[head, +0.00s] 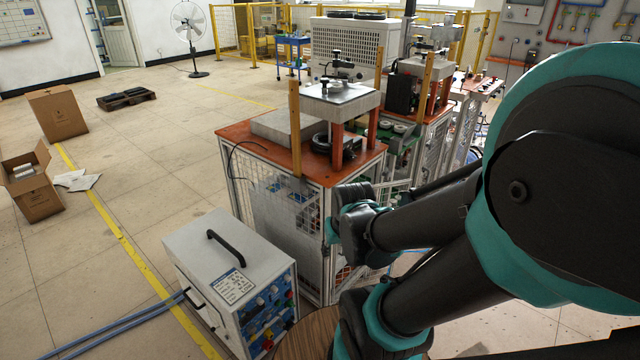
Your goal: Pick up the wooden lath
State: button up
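A thin wooden lath (295,128) stands upright at the front edge of the nearest machine's orange top, left of the centre of the head view. Its lower end is in front of the top's front edge. A second, similar upright wooden strip (425,88) stands at the machine behind, further right. My arm reaches in from the right, in front of and below the machines. No gripper fingers can be made out, and nothing of mine is seen touching either lath.
The nearest machine (262,133) has a mesh cage under its orange top and a raised metal press plate (340,100). A grey power unit (228,262) with a black handle stands on the floor in front.

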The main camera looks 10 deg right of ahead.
aim_at(429, 63)
jog(key=i+l, duration=0.1)
jog(key=l, duration=0.35)
jog(key=i+l, duration=0.15)
jog(key=l, duration=0.3)
jog(key=i+l, duration=0.1)
jog(key=l, duration=0.35)
